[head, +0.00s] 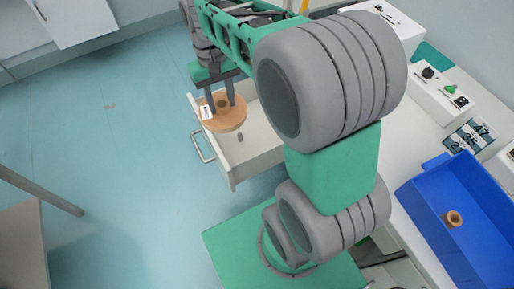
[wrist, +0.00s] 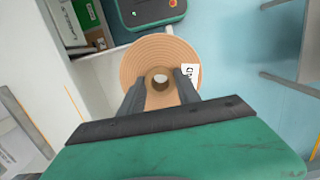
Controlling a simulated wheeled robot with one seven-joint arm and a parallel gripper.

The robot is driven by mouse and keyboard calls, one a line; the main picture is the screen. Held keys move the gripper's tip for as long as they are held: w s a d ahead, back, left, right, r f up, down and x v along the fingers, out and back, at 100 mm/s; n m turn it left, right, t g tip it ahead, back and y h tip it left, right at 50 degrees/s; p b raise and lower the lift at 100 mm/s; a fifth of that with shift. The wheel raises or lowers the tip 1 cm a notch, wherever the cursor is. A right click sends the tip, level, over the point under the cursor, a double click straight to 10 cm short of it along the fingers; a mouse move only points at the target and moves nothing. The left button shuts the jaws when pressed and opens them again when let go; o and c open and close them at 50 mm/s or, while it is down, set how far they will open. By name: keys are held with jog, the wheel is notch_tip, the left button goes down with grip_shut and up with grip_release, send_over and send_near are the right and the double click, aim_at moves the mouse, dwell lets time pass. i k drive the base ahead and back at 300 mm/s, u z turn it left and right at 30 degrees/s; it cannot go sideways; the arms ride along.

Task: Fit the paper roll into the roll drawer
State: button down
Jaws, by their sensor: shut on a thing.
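The paper roll (head: 229,122) is a flat, brown disc with a white label and a central hole. My gripper (head: 221,105) is shut on it from above, with the fingers on either side of the hole. In the wrist view the roll (wrist: 160,47) lies between and beyond my fingertips (wrist: 161,78). The roll drawer (head: 258,155) is white and pulled open, with a handle on its front. The roll is over the drawer's far front part and hides some of it. A small grey post (head: 240,137) shows inside the drawer. I cannot tell whether the roll touches the drawer.
A blue tray (head: 432,225) with a small brown ring (head: 453,219) is on the white counter at the right. A control box (head: 440,95) with knobs stands behind it. A table (head: 20,240) stands at the lower left. The blue floor left of the drawer is clear.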

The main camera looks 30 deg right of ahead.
aim_at(240, 140)
jog(key=z, duration=0.45)
jog(key=k, duration=1)
jog(key=u, duration=0.6)
jog(key=i, duration=1.35)
jog(key=u, duration=1.15)
jog(key=i, duration=0.35)
jog(key=u, duration=0.1)
